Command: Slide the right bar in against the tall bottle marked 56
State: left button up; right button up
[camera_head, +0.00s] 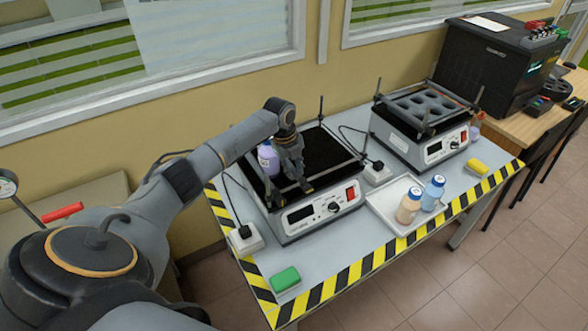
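A lavender bottle (268,159) with a white cap stands at the left side of the black platform (322,152) of the near shaker. Its marking is too small to read, so I cannot tell if it is the bottle marked 56. My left gripper (301,182) points down over this platform, just right of the bottle, near the front edge. The arm and gripper hide part of the platform. I cannot tell whether its fingers are apart or hold a bar. The right bar is hard to make out against the dark platform. My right gripper is out of view.
A second shaker (421,145) with a rack of round holes stands behind right. A white tray (376,205) holds a tan bottle (409,207) and a blue bottle (433,194). A green sponge (286,279) lies at the front. Upright posts rise at the shaker corners.

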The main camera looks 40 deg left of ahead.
pick_arm(q)
jog(key=o, duration=0.3)
jog(key=shift+o, duration=0.3)
jog(key=shift+r, duration=0.1)
notch_tip(320, 180, up, 12)
jog(key=s+a, duration=0.1)
jog(key=s, duration=0.1)
jog(key=shift+f, duration=0.2)
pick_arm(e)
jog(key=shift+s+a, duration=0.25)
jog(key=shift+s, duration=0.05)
pick_arm(q)
jog(key=shift+s, duration=0.1)
